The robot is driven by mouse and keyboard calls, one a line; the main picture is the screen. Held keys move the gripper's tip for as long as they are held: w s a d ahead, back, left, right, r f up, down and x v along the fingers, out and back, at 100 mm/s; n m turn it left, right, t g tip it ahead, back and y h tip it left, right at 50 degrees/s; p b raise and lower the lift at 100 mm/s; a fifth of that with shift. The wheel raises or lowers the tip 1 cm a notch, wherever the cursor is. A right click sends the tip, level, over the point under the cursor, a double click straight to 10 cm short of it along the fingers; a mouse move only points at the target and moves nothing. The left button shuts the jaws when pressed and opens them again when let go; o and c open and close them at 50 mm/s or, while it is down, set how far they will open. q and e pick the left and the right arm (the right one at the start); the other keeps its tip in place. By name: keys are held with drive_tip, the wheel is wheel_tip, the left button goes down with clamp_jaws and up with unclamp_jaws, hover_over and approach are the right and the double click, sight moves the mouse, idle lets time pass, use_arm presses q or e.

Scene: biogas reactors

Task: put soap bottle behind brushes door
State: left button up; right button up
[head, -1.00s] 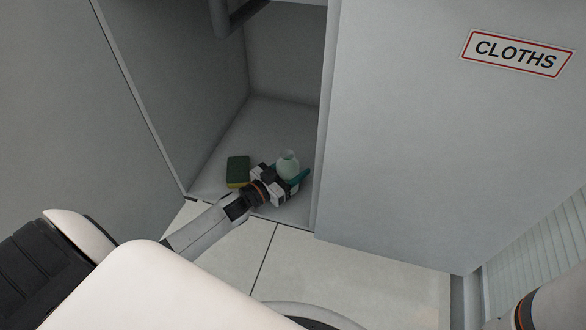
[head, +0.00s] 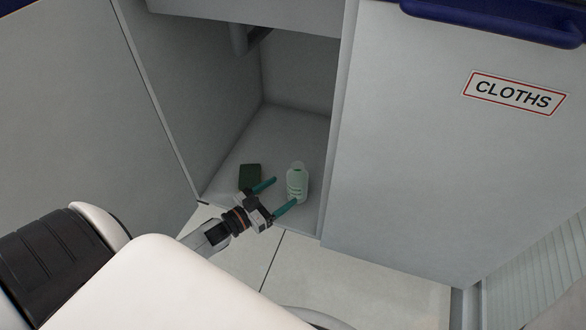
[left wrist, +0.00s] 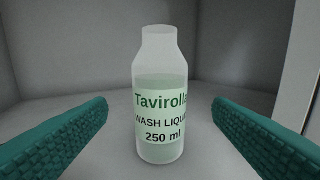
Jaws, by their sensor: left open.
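The soap bottle (head: 297,183), pale green and translucent with a wash liquid label, stands upright on the floor of the open cupboard (head: 292,130). It also shows in the left wrist view (left wrist: 159,100), centred between the fingers and a little beyond them. My left gripper (head: 274,196) is open, its two teal fingers pointing toward the bottle, with nothing held. In the left wrist view the fingers (left wrist: 160,135) stand apart from the bottle on both sides. My right gripper is out of view. No brushes label is visible in these frames.
A sponge (head: 250,177) lies on the cupboard floor left of the bottle. A closed door labelled CLOTHS (head: 430,170), with a blue handle (head: 495,22), stands to the right. A pipe (head: 240,40) hangs at the top inside the cupboard. The tiled floor in front (head: 335,270) is clear.

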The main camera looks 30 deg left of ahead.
use_arm(q)
drive_tip(key=v, duration=0.3)
drive_tip(key=shift+p, duration=0.4)
drive_tip(key=shift+a, duration=0.1)
drive_tip(key=shift+s, duration=0.1)
